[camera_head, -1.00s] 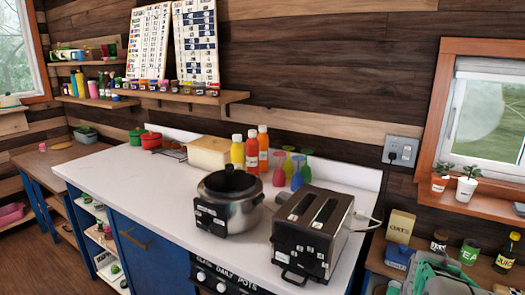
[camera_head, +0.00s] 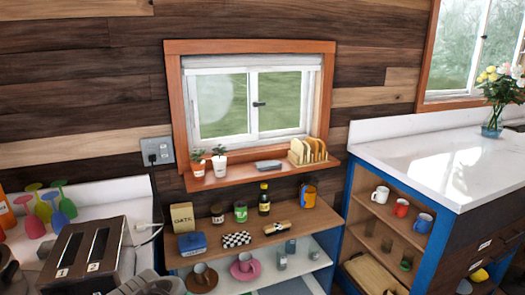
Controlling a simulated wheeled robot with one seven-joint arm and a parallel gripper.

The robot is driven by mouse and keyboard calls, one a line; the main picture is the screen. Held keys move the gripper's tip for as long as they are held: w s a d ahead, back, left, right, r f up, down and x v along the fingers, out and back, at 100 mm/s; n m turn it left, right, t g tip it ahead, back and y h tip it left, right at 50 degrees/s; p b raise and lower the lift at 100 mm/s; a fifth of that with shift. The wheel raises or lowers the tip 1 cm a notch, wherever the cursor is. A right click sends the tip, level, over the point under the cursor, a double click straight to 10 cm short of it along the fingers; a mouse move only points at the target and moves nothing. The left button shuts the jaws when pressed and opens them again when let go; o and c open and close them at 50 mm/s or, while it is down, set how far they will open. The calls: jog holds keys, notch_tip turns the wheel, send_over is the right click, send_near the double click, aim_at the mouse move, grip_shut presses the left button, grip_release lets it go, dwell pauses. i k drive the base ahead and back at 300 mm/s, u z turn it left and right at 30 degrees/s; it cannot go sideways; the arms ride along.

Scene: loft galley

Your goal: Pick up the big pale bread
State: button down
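I cannot make out a big pale bread for certain. A toast rack (camera_head: 308,152) with several golden-brown slices stands on the window sill, at its right end. A short tan and dark roll-like thing (camera_head: 278,227) lies on the wooden shelf top below the window; I cannot tell what it is. My gripper cannot be made out. A dark grey shape cut off by the bottom edge, right of the toaster, may be part of my arm.
A toaster (camera_head: 92,250) stands on the white counter at left. The shelf unit (camera_head: 250,240) holds jars, a bottle, a blue dish and a checked item. Right, a blue cabinet (camera_head: 345,235) holds mugs; its white top (camera_head: 400,150) is largely clear.

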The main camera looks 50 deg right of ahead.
aim_at(297, 147)
jog(key=z, duration=2.2)
jog(key=k, duration=0.45)
jog(key=z, duration=0.7)
jog(key=i, duration=1.2)
jog(key=u, duration=1.1)
jog(key=i, duration=0.9)
jog(key=u, duration=0.85)
